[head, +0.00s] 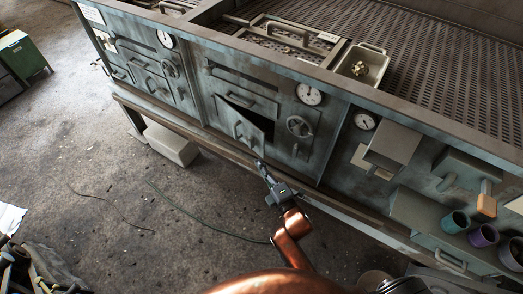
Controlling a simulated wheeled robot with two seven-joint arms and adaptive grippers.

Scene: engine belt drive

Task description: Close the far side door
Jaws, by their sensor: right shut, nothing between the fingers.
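A grey metal door (240,128) in the middle cabinet front stands partly open, tilted out from its frame. A dark gap shows along its top and right side. It has a bar handle. My right gripper (262,168) is shut and empty, just below the door's lower right corner. I cannot tell whether its tips touch the door. My left gripper is not in view.
A round handwheel (299,126) and a dial gauge (309,94) sit right of the door. A ledge (200,136) runs below the cabinets. A pale block (172,144) lies on the floor. Boxes (392,146) and cups (483,235) are at the right.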

